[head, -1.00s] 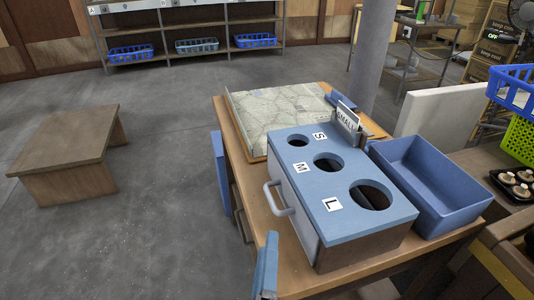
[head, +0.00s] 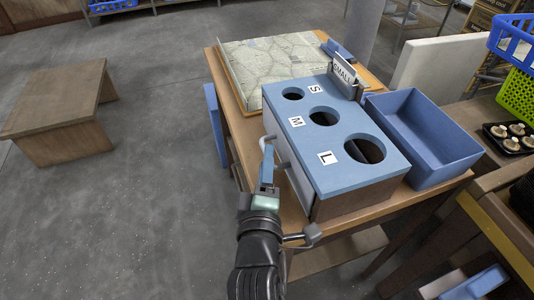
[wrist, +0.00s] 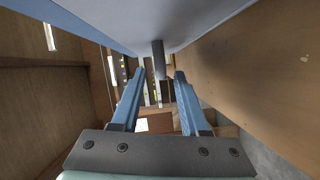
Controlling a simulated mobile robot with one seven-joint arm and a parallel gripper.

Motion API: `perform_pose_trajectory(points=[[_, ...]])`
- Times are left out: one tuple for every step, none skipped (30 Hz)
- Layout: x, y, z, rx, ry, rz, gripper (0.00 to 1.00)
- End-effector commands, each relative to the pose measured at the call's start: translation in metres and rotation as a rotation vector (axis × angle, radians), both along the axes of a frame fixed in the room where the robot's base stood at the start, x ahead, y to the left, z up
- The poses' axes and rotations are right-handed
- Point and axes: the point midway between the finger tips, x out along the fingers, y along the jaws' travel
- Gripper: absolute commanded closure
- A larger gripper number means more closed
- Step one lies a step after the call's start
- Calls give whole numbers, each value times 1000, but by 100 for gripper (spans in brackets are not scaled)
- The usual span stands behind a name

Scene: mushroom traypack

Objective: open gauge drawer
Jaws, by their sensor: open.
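The gauge box (head: 337,118) has a blue top with three round holes labelled S, M and L. It stands on a wooden table. Its pale drawer front (head: 297,186) faces left and looks closed. The grey drawer handle (head: 268,139) sticks out from that front, partly hidden behind my gripper. My gripper (head: 267,158) is beside the drawer front, at the handle. In the wrist view its two blue fingers (wrist: 160,75) are apart, with the grey handle bar (wrist: 159,60) showing between the tips. I cannot tell whether they touch it.
A patterned board (head: 275,68) lies on the table's far end. A SMALL sign (head: 344,72) stands behind the box. An empty blue bin (head: 425,160) is right of the box. A low wooden bench (head: 60,115) stands on the left, with open floor between.

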Motion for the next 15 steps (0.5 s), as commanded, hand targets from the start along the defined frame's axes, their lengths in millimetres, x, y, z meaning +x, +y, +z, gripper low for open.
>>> perform_pose_trajectory(points=[[8, -1, 0, 2, -2, -1, 55], [11, -1, -1, 2, -2, -2, 55], [16, -1, -2, 1, -1, 0, 55], [18, -1, -2, 1, -1, -1, 55], [21, -2, -2, 1, -1, 0, 55], [24, -2, -2, 1, -1, 0, 55], [25, -2, -2, 1, -1, 0, 55], [27, -2, -2, 1, -1, 0, 55], [28, -2, -2, 1, 0, 0, 55], [29, -2, -2, 1, 0, 0, 55], [29, -2, -2, 1, 0, 0, 55], [30, -2, -3, 1, 0, 0, 55], [30, -2, -2, 1, 0, 0, 55], [30, -2, -2, 1, 0, 0, 55], [30, -2, -2, 1, 0, 0, 55]])
